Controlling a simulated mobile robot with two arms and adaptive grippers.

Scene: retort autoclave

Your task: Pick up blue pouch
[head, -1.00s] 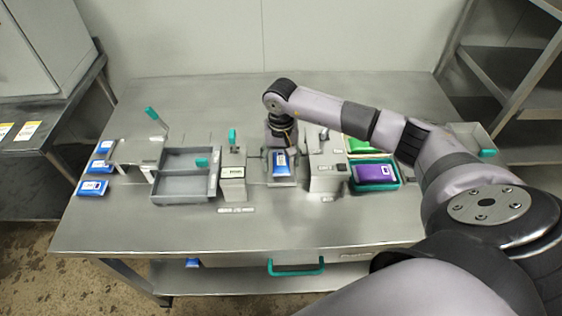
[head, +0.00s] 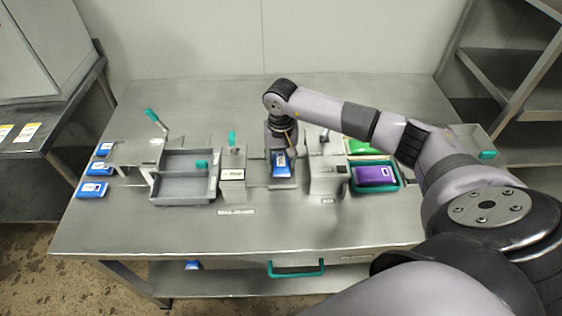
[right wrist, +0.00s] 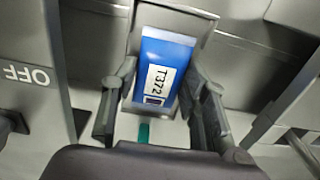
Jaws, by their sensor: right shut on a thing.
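The blue pouch (head: 281,163) with a white label lies on a small grey stand in the middle of the bench, between two grey devices. In the right wrist view the pouch (right wrist: 163,72) shows its label "T372" between the two fingers. My right gripper (right wrist: 162,115) is shut on the pouch, with one finger along each side. In the head view my right gripper (head: 281,148) points down over the far end of the pouch and hides part of it. My left gripper is not in view.
Several blue pouches (head: 92,189) lie at the bench's left edge. A grey divided tray (head: 183,200) and a device with a teal lever (head: 232,175) stand left. Right is a teal tray (head: 397,186) with a purple pouch (head: 374,175). The bench front is clear.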

